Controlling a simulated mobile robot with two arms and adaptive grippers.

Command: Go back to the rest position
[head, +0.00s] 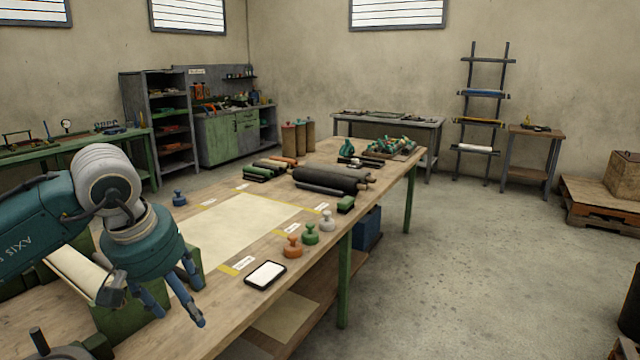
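My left gripper (160,305) hangs at the left of the head view, pointing down over the near left part of the workbench (222,325). Its blue fingers are spread apart and nothing shows between them. It is in front of a pale roll (80,268) in a green holder (128,318), partly hiding both; I cannot tell whether it touches them. My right gripper is not in view. A cream sheet (235,228) lies flat on the bench, right of my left gripper.
Orange (292,247), green (310,234) and grey (328,220) knobbed weights stand along the bench's right edge, by a white-faced tablet (266,274). A blue weight (179,198) stands at the far left edge. A dark roller (332,179) lies beyond.

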